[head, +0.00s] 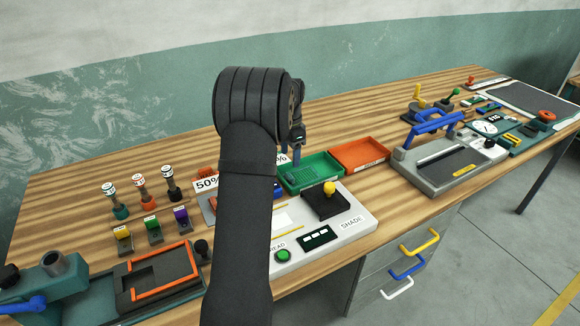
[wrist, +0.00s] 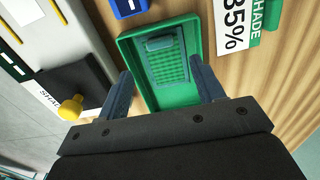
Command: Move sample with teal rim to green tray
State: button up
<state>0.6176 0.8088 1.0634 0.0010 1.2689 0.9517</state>
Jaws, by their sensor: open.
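The green tray (wrist: 193,30) fills the middle of the wrist view, and it also shows in the head view (head: 322,164), right of my arm. A mesh sample (wrist: 168,66) with a teal-green rim and a small raised bar lies inside the tray. My gripper (wrist: 160,71) is open above the tray, one blue-grey finger to each side of the sample. The fingers hold nothing. In the head view my gripper (head: 291,152) is mostly hidden behind my arm. I cannot tell how high the fingertips are above the tray.
An orange tray (head: 360,154) adjoins the green one on the right. A pale panel with a black block and yellow knob (head: 330,188) stands in front. A grey device with a blue handle (head: 437,124) is farther right. Bare wood lies behind.

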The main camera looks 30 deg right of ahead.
aim_at(290, 176)
notch_tip(290, 176, up, 4)
jog(key=shift+f, duration=0.15)
dwell(0.3)
notch_tip(290, 176, down, 12)
jog(key=shift+f, duration=0.25)
jog(key=shift+r, duration=2.05)
